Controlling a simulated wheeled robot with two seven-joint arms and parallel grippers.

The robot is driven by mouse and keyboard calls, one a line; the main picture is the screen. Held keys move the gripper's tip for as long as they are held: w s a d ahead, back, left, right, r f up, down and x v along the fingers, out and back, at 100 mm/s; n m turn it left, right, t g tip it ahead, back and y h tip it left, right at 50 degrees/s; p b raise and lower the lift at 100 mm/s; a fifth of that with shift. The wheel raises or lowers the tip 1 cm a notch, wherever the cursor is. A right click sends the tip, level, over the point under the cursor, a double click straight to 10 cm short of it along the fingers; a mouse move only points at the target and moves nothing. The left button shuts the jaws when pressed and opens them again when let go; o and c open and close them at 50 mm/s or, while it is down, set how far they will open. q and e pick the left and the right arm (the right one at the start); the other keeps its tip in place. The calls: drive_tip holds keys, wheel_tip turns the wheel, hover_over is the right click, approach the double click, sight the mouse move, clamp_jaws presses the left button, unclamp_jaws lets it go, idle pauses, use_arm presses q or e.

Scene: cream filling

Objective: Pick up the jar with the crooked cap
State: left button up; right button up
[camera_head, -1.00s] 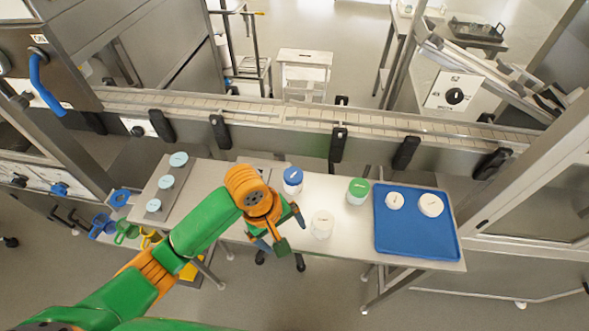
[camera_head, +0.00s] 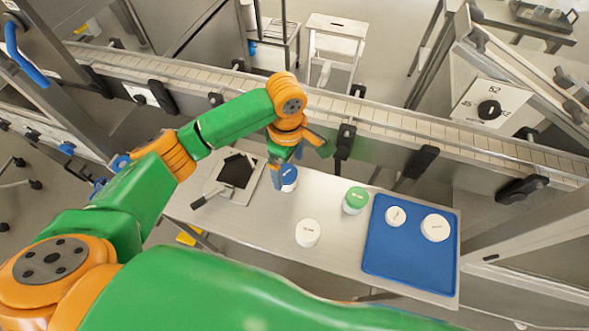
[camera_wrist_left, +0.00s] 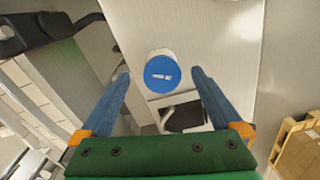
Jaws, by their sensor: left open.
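Five jars are in the head view. One has a blue cap (camera_head: 290,177), one a green cap (camera_head: 355,198), and one a white cap (camera_head: 308,232). A small white-topped jar (camera_head: 395,215) and a larger white-topped jar (camera_head: 435,227) stand on the blue tray (camera_head: 385,262). I cannot tell which cap is crooked. My left gripper (camera_head: 300,166) is open and empty at the blue-capped jar and partly hides it. In the left wrist view the blue cap (camera_wrist_left: 161,72) lies beyond and between the open fingers. My right gripper is not in view.
The jars share a grey metal table (camera_head: 265,220). A scale-like device with a black pad (camera_head: 236,171) and a handled tool (camera_head: 213,193) lie to the left. A conveyor (camera_head: 400,125) with black brackets runs along the back. Free table surface lies left of the white-capped jar.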

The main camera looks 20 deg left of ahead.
sight(286, 171)
use_arm(q)
drive_tip(key=f, duration=0.3)
drive_tip(key=a+f, duration=0.1)
drive_tip(key=shift+s+a+f, duration=0.1)
drive_tip(key=shift+s+f, duration=0.05)
drive_tip(key=shift+s, duration=0.15)
drive_tip(key=shift+w+f, duration=0.15)
drive_tip(key=shift+f, duration=0.15)
drive_tip(key=shift+w+d+f, duration=0.1)
drive_tip(key=shift+w+d, duration=0.1)
drive_tip(key=shift+s, duration=0.15)
drive_tip(key=c, duration=1.5)
